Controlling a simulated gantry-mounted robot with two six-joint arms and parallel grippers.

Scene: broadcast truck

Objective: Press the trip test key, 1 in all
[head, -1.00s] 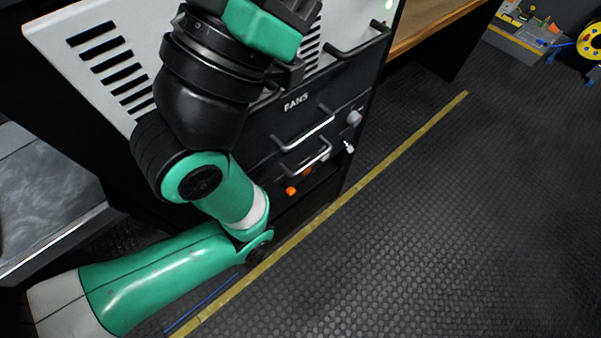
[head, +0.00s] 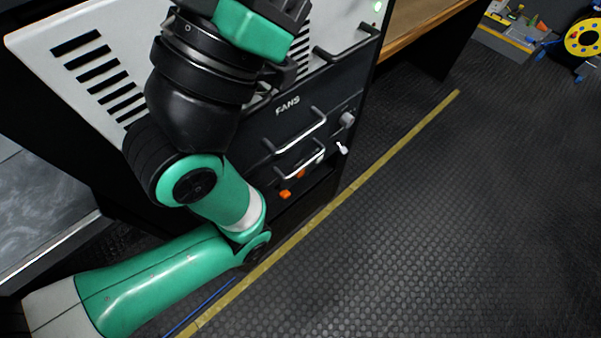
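A black rack unit marked FANS (head: 288,105) faces the floor at the right, with metal handles. Low on its front are two small orange parts, one lower (head: 285,194) and one just above it (head: 300,173). I cannot read any trip test label, so I cannot tell which part is that key. My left arm rises from the lower left, and its black wrist and green end block (head: 250,31) are in front of the rack's upper part. The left fingertips are hidden or out of frame. My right gripper is not in view.
A grey knob (head: 347,119) and a white toggle (head: 342,148) stick out at the rack's right side. A yellow floor line (head: 370,182) runs past the rack. The dark floor to the right is clear. A yellow reel (head: 586,37) stands at the far right.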

